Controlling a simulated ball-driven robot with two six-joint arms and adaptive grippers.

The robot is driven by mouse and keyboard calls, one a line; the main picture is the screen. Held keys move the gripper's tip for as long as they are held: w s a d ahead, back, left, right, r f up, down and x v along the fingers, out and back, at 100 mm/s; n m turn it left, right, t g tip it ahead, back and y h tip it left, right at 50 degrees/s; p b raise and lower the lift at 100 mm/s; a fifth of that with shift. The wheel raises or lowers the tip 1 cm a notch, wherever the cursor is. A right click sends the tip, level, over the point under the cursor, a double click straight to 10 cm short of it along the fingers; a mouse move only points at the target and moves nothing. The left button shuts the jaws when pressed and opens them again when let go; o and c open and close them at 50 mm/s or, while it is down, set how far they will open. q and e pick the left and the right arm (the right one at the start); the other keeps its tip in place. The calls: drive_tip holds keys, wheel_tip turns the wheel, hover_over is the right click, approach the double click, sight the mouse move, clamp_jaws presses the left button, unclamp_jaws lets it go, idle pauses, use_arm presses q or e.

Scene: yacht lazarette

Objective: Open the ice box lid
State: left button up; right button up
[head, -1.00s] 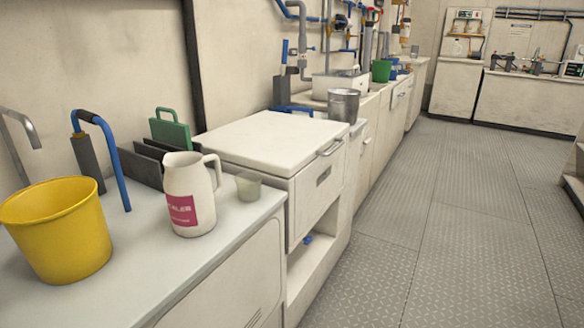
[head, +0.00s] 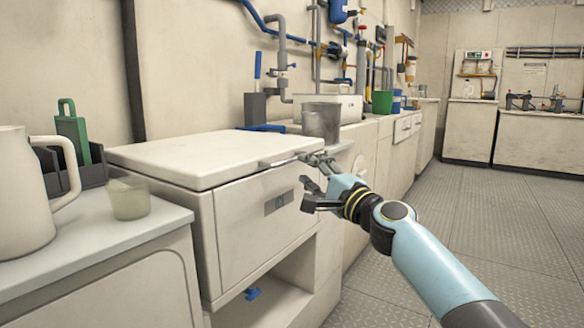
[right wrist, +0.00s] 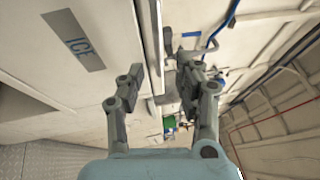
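The ice box (head: 235,235) is a white chest against the wall, with a small plate on its front; in the right wrist view the plate (right wrist: 74,40) reads ICE. Its white lid (head: 205,155) lies flat and closed on top. A thin metal handle (head: 277,162) is on the lid's front edge. My right gripper (head: 306,180) is at the handle's right end, fingers spread above and below its level. In the right wrist view the open gripper (right wrist: 155,85) has the lid edge between its fingers; I cannot tell whether either finger touches the handle. My left gripper is not in view.
A white pitcher (head: 20,195) and a frosted cup (head: 128,198) stand on the counter left of the ice box. A metal pot (head: 321,122) stands just beyond it. Nothing lies on the lid. The floor (head: 490,225) to the right is clear.

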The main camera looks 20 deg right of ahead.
sight(294, 161)
drive_tip(key=x, duration=0.3)
drive_tip(key=b+x, duration=0.1)
drive_tip(key=x, duration=0.3)
drive_tip(key=shift+w+f, duration=0.2)
drive_tip(key=shift+w, duration=0.05)
clamp_jaws()
